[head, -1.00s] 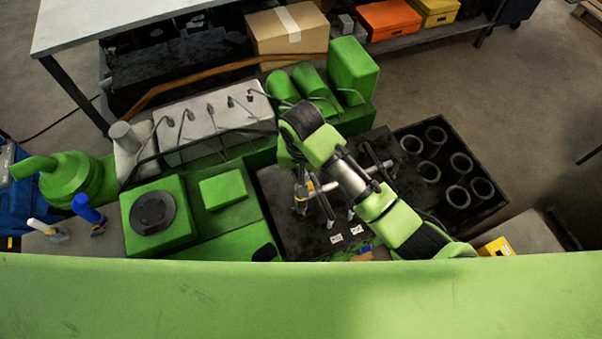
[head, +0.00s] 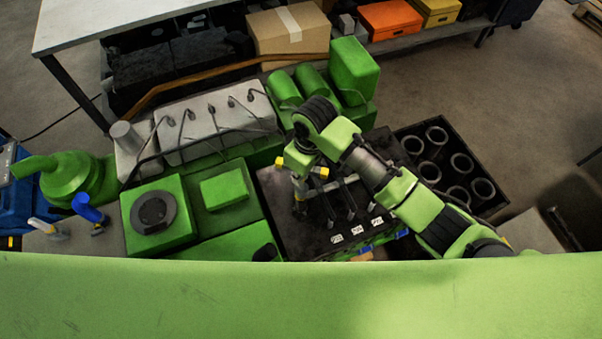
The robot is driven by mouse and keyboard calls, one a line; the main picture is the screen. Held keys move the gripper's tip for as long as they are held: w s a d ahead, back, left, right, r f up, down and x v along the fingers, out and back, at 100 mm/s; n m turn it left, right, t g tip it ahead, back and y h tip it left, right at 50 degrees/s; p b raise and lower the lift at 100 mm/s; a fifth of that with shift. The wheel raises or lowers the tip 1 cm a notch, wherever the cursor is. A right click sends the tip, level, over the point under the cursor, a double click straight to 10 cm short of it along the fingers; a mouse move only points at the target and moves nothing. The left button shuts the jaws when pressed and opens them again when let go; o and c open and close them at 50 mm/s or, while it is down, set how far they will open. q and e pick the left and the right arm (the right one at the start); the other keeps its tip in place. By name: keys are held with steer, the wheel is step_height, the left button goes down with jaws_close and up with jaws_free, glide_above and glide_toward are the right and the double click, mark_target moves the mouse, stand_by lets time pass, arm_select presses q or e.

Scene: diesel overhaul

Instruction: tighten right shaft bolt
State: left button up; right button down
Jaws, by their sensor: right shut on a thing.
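My right gripper (head: 301,175), with yellow parts on both sides, points down over the left part of a black block (head: 290,235). It is shut on a slim upright metal tool (head: 299,196), whose lower end reaches down toward the top of the block. The jaws hide the tool's upper part. Several dark levers or rods stand on the block just right of the tool. I cannot make out the right shaft bolt; it is too small or hidden. My left gripper is not in view.
A green engine with a grey cover (head: 205,125) and thin pipes lies left and behind. A black crate (head: 405,132) with several cylinder sleeves stands at right. Two hand tools, one white (head: 42,227) and one blue (head: 88,208), stand at far left. A cardboard box (head: 290,38) sits behind.

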steer(key=n, duration=0.6)
steer(key=shift+g, duration=0.4)
steer(key=n, duration=0.5)
steer(key=shift+n+g, duration=0.3)
steer(key=shift+n, duration=0.1)
steer(key=n+b, duration=0.1)
steer(key=n, duration=0.2)
steer(key=shift+s+a+n, duration=0.1)
steer(key=shift+n, duration=0.2)
steer(key=n+b, duration=0.1)
steer(key=n, duration=0.2)
steer(key=shift+n+g+h, duration=0.3)
steer(key=shift+n, duration=0.3)
